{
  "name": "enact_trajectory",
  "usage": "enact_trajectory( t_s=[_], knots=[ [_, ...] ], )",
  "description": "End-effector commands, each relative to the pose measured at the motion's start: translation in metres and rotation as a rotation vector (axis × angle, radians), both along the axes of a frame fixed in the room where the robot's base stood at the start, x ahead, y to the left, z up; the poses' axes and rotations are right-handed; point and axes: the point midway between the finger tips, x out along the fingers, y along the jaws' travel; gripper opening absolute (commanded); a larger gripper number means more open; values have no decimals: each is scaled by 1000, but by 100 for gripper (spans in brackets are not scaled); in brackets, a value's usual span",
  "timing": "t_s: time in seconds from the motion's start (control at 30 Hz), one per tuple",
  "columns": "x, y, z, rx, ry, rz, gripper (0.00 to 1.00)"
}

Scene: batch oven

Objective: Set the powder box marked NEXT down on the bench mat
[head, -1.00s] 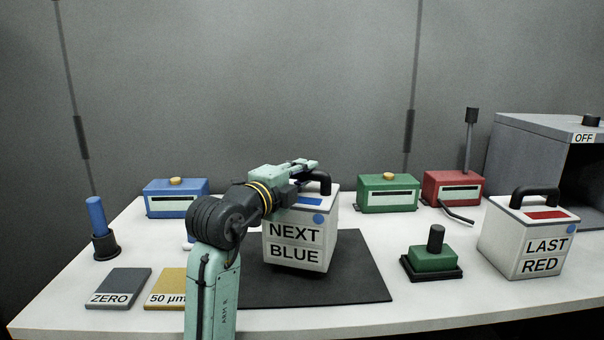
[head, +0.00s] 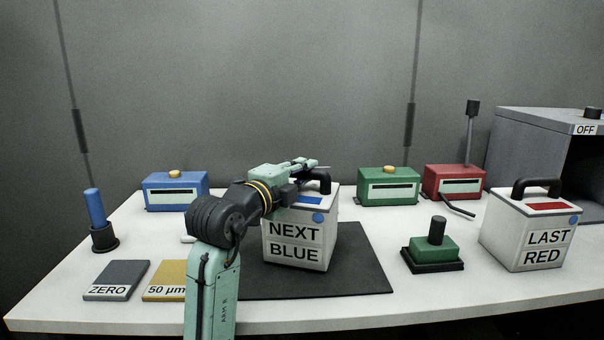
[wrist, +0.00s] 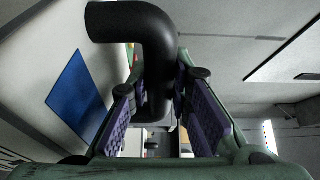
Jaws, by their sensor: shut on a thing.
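The powder box marked NEXT BLUE (head: 293,242) is white with a blue patch on top. It is upright over the black bench mat (head: 355,280) in the head view. Its base is at or close above the mat; I cannot tell if they touch. My gripper (head: 314,172) is at the top of this box, shut on its black handle. In the wrist view the handle (wrist: 152,60) passes between the purple finger pads of my gripper (wrist: 160,115), and the blue patch (wrist: 80,95) shows at left. My arm hides the mat's left part.
A box marked LAST RED (head: 530,238) and a green block with a black knob (head: 434,255) stand right of the mat. ZERO (head: 116,281) and 50 µm (head: 165,282) plates lie left. Blue, green and red slotted boxes stand behind. A grey oven (head: 540,125) is at far right.

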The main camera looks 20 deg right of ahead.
Motion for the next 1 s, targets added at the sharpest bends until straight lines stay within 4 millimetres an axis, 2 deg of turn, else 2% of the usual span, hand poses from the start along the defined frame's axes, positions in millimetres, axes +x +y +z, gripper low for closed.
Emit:
enact_trajectory(
  t_s=[0.63,0.67,1.0],
  knots=[
    [-1,1,-4,-6,-9,1,0],
    [-1,1,-4,-6,-9,1,19],
    [0,0,-6,-2,-3,0,42]
  ],
)
